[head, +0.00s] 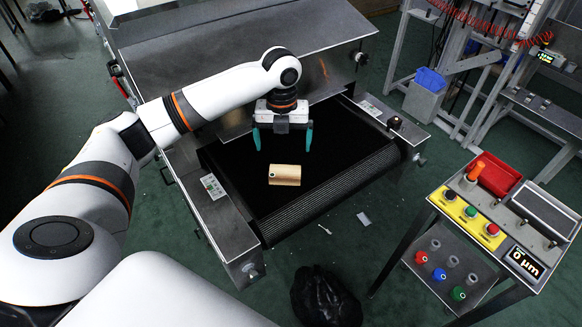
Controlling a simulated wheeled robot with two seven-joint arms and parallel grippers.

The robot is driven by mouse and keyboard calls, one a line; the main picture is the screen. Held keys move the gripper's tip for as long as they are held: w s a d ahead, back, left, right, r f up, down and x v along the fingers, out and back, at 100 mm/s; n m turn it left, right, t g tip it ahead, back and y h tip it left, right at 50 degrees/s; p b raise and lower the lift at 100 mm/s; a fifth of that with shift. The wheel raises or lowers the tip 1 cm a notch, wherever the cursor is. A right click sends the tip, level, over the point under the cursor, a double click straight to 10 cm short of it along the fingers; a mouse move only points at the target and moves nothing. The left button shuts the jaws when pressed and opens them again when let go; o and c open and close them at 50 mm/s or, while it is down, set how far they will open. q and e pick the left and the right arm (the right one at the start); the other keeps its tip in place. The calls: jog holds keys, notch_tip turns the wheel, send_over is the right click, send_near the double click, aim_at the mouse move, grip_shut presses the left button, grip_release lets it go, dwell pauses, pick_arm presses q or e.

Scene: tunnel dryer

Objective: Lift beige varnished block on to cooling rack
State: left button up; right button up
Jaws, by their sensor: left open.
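The beige block (285,175) lies on the black conveyor belt at the mouth of the tunnel dryer, near the belt's front roller. It has a small dark round mark near its left end. My left gripper (283,140) is above the belt, a little behind the block in the picture. Its two teal fingers are spread apart, with nothing between them. The gripper is not touching the block. I cannot make out for certain which thing is the cooling rack. My right gripper is not in view.
The dryer's metal hood (240,50) stands behind the belt (255,195). A control table at right carries a red tray (500,174), a yellow button box (468,214) and a display (524,262). A black bag (325,297) lies on the floor in front. A metal frame stands at upper right.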

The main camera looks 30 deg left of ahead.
pick_arm(q)
send_over(285, 171)
jog(key=f, duration=0.5)
jog(key=shift+s+a+f, duration=0.1)
jog(key=shift+s+a, duration=0.1)
jog(key=shift+s, duration=0.05)
jog(key=shift+w+d+f+p, duration=0.1)
jog(key=shift+f+p, duration=0.15)
jog(key=shift+f, duration=1.3)
jog(key=shift+w+d+f+p, duration=0.1)
jog(key=shift+f+p, duration=0.15)
jog(key=shift+f, duration=1.25)
jog(key=shift+c, duration=0.6)
jog(key=c, duration=1)
jog(key=shift+r, duration=0.15)
